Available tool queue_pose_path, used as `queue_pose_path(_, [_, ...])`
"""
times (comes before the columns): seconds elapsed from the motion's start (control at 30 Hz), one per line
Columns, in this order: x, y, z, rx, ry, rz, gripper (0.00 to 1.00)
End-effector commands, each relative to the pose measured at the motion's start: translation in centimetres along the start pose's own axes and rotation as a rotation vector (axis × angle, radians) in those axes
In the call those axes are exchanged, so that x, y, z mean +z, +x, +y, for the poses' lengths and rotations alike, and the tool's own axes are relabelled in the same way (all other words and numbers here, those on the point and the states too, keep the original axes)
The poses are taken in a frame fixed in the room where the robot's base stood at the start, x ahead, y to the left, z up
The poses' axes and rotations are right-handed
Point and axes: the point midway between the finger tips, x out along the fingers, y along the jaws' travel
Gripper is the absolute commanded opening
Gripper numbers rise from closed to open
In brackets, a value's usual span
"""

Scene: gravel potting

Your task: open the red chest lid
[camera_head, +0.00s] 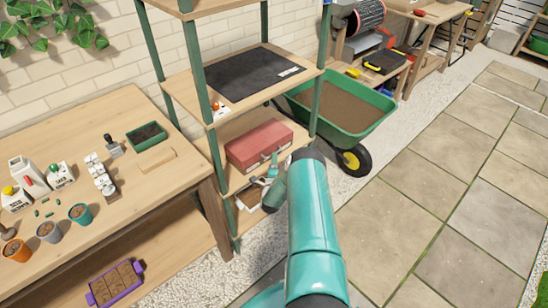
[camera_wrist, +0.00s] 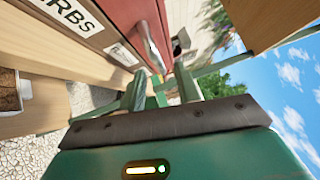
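The red chest (camera_head: 258,146) sits on a middle shelf of the wooden rack, and its lid looks closed. In the wrist view the red chest (camera_wrist: 118,12) fills the upper left, tilted, with a white label (camera_wrist: 70,15) ending in "RBS" and a silver metal handle (camera_wrist: 150,47) on its front. My gripper (camera_head: 274,163) is in front of the chest's front face. In the wrist view my gripper (camera_wrist: 162,82) has its two green fingers apart with nothing held between them. The handle lies just beyond the fingertips; I cannot tell whether they touch it.
Green rack posts (camera_head: 319,75) stand around the shelf, and the shelf above (camera_head: 180,85) bears a dark mat. A potting bench (camera_head: 120,195) with pots and bottles is at left. A green wheelbarrow (camera_head: 340,105) stands behind at right. The paving (camera_head: 440,190) at right is clear.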

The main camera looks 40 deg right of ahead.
Motion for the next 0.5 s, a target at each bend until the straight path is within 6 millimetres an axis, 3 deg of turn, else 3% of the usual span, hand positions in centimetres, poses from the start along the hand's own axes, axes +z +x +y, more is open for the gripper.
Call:
queue_pose_path(0.2, [0.1, 2.4, 0.1, 0.000, 0.000, 0.000, 0.33])
queue_pose_path(0.5, [0.2, 2.7, 0.1, 0.001, 0.000, 0.000, 0.33])
